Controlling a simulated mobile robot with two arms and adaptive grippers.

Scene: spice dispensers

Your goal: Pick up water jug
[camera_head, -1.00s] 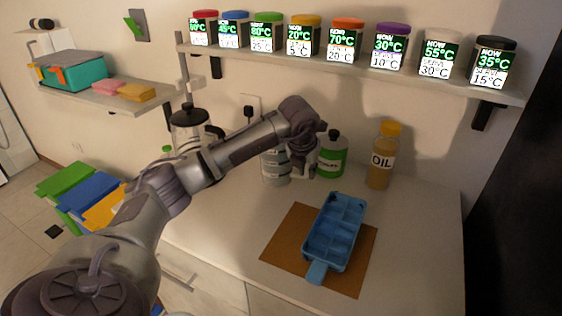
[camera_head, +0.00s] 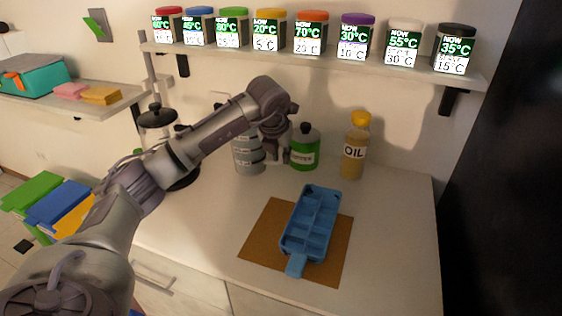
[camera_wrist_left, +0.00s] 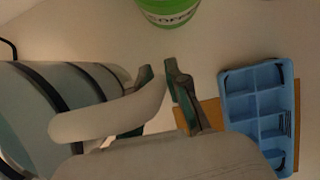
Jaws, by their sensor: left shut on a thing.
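The water jug (camera_head: 247,155) is a grey banded container at the back of the counter, partly hidden behind my left arm. In the left wrist view the jug (camera_wrist_left: 40,105) fills the left side, with its thick grey handle (camera_wrist_left: 105,118) facing my gripper. My left gripper (camera_head: 279,150) is at the jug's right side. Its fingertips (camera_wrist_left: 162,85) show close together in the wrist view, and it is shut on the jug's handle. The jug seems upright on the counter; its base contact is not clear. My right gripper is not in view.
A green coffee container (camera_head: 304,150) stands just right of my left gripper, with an oil bottle (camera_head: 354,152) beyond it. A blue compartment tray (camera_head: 311,225) lies on a brown mat (camera_head: 259,235) in front. A shelf (camera_head: 320,58) of spice dispensers (camera_head: 307,35) runs above.

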